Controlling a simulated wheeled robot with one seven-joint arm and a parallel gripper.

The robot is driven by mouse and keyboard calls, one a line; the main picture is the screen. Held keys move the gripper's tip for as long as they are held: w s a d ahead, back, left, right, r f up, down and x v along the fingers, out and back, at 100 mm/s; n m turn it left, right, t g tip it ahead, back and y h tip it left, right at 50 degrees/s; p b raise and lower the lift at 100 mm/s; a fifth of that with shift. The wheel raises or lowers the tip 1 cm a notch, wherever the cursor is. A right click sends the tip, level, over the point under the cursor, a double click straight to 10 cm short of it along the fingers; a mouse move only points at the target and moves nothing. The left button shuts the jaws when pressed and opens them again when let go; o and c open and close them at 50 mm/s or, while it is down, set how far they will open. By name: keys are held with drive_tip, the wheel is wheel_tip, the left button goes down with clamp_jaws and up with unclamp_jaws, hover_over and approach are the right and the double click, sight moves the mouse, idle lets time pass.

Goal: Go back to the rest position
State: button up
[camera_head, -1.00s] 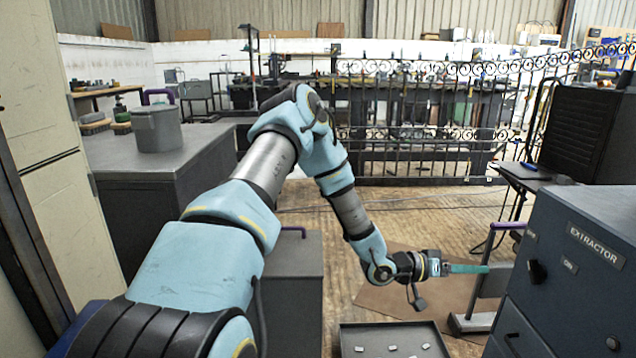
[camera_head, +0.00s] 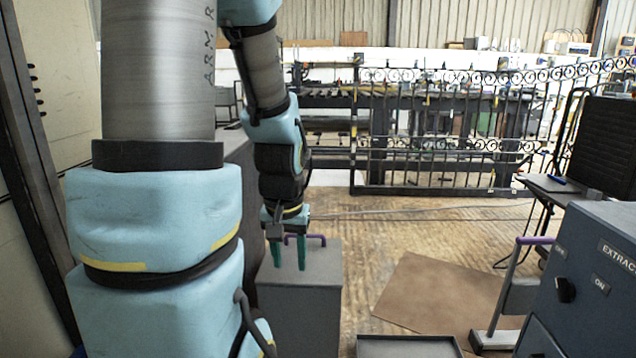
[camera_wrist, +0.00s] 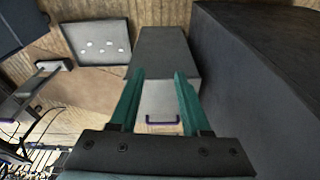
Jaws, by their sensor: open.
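My gripper (camera_head: 288,254) points downward at the end of my arm, in front of and above a low grey cabinet (camera_head: 300,300) with a purple handle (camera_head: 318,238). Its two teal fingers stand apart with nothing between them. In the wrist view my gripper (camera_wrist: 160,75) is also open and empty, with the grey cabinet (camera_wrist: 163,50) and the purple handle (camera_wrist: 162,121) behind the fingers. I cannot tell the exact gap between the fingertips and the cabinet.
A dark tray (camera_head: 408,346) lies right of the cabinet; it holds several pale pieces in the wrist view (camera_wrist: 122,38). A blue-grey extractor unit (camera_head: 600,270) stands at right, beside a stand with a purple handle (camera_head: 505,285). A scrolled iron gate (camera_head: 440,130) is behind.

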wheel_tip(320, 180, up, 24)
drive_tip(key=s+a+p, duration=0.1)
drive_tip(key=s+p, duration=0.1)
drive_tip(key=p, duration=2.1)
drive_tip(key=shift+s+n+g, duration=0.3)
drive_tip(key=shift+s+n, duration=0.1)
drive_tip(key=shift+f, duration=0.1)
